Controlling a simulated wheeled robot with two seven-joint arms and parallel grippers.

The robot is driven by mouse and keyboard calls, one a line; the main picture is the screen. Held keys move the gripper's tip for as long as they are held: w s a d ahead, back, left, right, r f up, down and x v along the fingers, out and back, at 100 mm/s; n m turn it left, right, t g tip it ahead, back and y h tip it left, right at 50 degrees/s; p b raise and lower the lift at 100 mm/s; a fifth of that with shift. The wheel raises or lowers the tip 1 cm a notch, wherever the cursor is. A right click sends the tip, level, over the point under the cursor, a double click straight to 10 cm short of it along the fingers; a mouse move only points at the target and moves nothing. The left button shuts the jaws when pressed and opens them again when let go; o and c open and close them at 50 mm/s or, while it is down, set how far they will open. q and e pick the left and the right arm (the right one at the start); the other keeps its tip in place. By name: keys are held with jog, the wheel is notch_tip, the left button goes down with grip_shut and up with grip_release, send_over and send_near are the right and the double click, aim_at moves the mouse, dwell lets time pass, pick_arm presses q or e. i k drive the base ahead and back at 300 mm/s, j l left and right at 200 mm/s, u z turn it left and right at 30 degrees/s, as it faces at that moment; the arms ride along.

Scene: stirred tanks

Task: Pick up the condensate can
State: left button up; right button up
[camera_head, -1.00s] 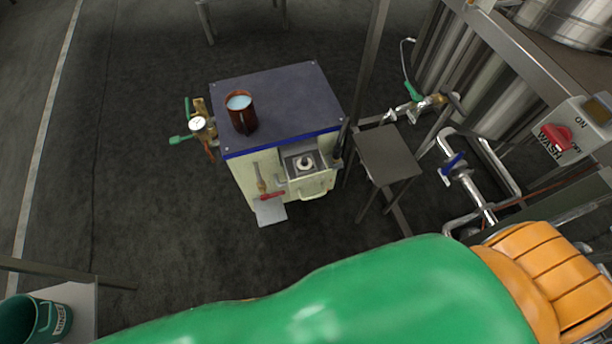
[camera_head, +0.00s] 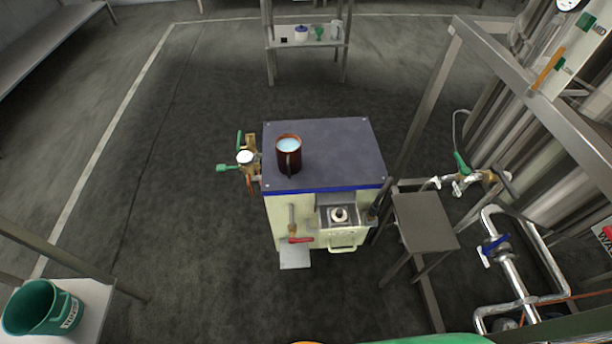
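A brown-red can with a handle (camera_head: 289,160) stands upright on the dark top of a cream cabinet (camera_head: 335,150), near its left side. Pale blue liquid shows inside it. No label on it can be read, so I cannot be sure it is the condensate can. Nothing is touching it from my side. Neither of my grippers shows; only a sliver of my green arm is at the bottom edge.
A green bucket (camera_head: 35,312) stands on a light stand at lower left. A gauge with a green-handled valve (camera_head: 245,158) sticks out left of the cabinet. A small grey table (camera_head: 425,222) and pipes (camera_head: 505,265) stand to the right. Floor in front is open.

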aim_at(288, 147)
jog(key=i+j+z, duration=0.2)
jog(key=j+z, duration=0.25)
jog(key=i+j+z, duration=0.15)
jog(key=j+z, duration=0.8)
jog(key=j, duration=0.2)
jog(key=j+z, duration=0.45)
jog(key=k+j+z, duration=0.2)
jog(key=j+z, duration=0.3)
jog(key=j, duration=0.15)
